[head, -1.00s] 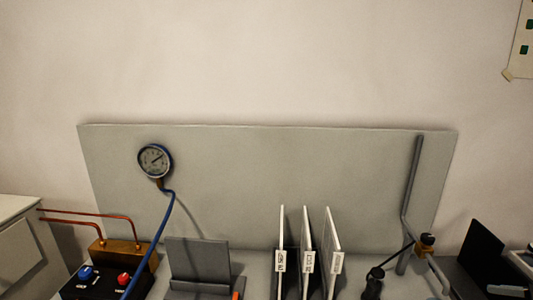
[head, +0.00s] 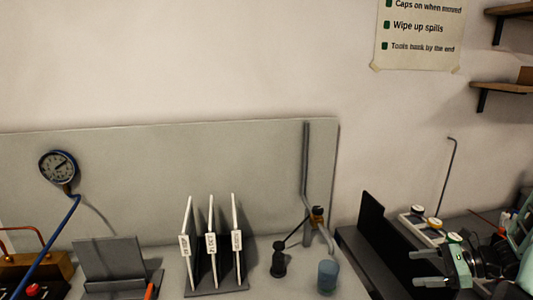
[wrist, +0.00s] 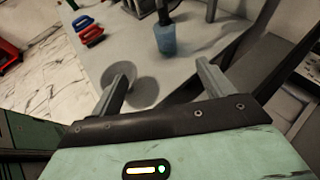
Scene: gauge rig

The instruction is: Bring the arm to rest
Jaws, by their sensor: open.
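My gripper (head: 428,268) shows at the lower right of the head view, its pale green body and two grey fingers pointing left. In the wrist view my gripper (wrist: 165,84) has its two fingers spread wide apart with nothing between them. It is open and empty, above the grey bench top (wrist: 190,42). A blue cup (head: 328,276) stands on the bench to the left of my gripper in the head view, apart from it. The cup also shows beyond the fingers in the wrist view (wrist: 165,40).
A black tray or case (head: 372,232) lies left of my gripper, with capped items (head: 418,211) behind. A rack holds upright labelled plates (head: 212,245). A round gauge (head: 58,166) is on the grey back panel. Shelves (head: 508,87) are at upper right. Red and blue items (wrist: 85,30) show in the wrist view.

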